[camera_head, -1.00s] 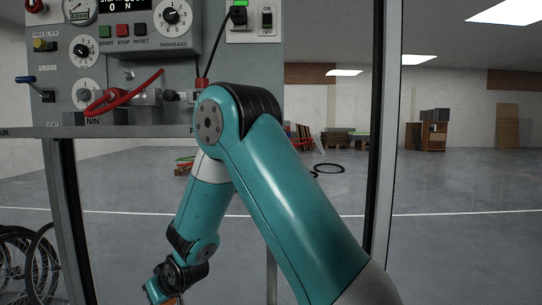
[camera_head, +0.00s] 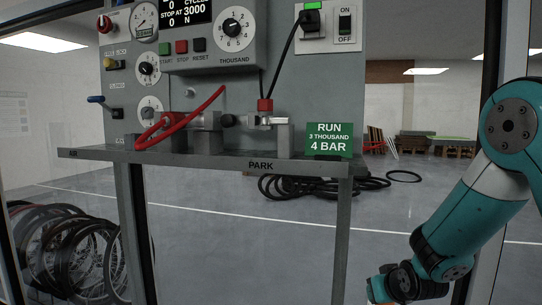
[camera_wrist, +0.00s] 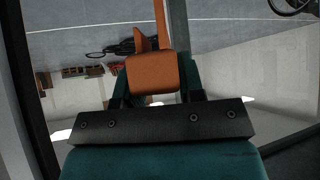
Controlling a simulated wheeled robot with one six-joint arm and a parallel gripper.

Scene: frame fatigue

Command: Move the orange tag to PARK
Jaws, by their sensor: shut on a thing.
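The orange tag (camera_wrist: 152,75) is held between the jaws of my gripper (camera_wrist: 152,90) in the wrist view. It is a block with a thin upright piece at its far side. In the head view my gripper (camera_head: 376,292) is low at the bottom right, partly cut off by the frame edge, and the tag is hardly visible there. It is below and to the right of the shelf. The PARK label (camera_head: 261,165) is on the front edge of the grey shelf (camera_head: 215,158), near its middle.
On the shelf stand a metal fixture (camera_head: 268,130) with a red-and-black plug, a red hose (camera_head: 180,122) and a green RUN sign (camera_head: 329,140) at the right end. The control panel (camera_head: 185,75) rises behind. Black hoses (camera_head: 320,186) lie on the floor behind.

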